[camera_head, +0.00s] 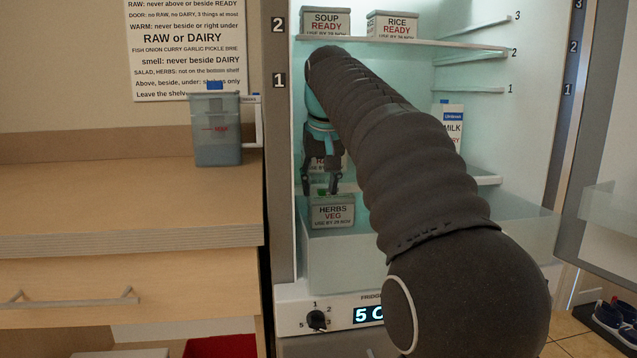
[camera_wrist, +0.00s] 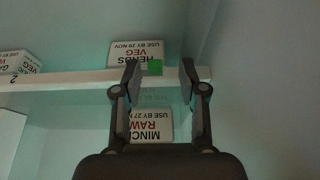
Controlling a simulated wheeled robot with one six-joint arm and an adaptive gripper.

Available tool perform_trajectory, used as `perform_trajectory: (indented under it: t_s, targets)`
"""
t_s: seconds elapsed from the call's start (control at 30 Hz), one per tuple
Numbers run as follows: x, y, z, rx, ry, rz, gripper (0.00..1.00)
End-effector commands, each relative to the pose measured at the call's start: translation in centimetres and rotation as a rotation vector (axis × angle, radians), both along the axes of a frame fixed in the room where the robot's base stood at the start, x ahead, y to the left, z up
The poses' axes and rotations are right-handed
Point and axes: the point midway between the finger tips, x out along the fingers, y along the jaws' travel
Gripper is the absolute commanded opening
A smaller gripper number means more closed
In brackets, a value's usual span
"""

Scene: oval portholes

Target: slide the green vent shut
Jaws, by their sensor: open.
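A small green piece, which looks like the green vent (camera_wrist: 155,67), shows between my fingertips in the wrist view, by the pale bar and the HERBS VEG box (camera_wrist: 135,54). In the head view, a bit of green (camera_head: 322,192) shows at the top of the HERBS VEG box (camera_head: 333,212), just below my fingers. My gripper (camera_head: 321,188) is open and points down inside the fridge; it also shows in the wrist view (camera_wrist: 158,75) with one finger on each side of the green. I cannot tell whether the fingers touch it, or how far the vent stands open.
A MINCE RAW box (camera_wrist: 150,125) shows between my finger links in the wrist view. SOUP (camera_head: 325,22) and RICE (camera_head: 392,25) boxes stand on the upper shelf. A MILK carton (camera_head: 452,125) stands behind my arm. The clear drawer (camera_head: 330,262) is below. A jug (camera_head: 217,130) stands on the counter.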

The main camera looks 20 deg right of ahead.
Motion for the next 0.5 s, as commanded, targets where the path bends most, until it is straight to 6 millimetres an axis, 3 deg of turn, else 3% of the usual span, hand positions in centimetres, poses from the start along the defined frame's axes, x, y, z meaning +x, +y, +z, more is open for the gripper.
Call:
perform_trajectory:
  t_s: [0.23,0.5]
  targets:
    - [-0.5,0.0,1.3,-0.001,-0.002,0.000,0.42]
    - [-2.2,0.3,5.6,-0.001,-0.004,0.002,0.42]
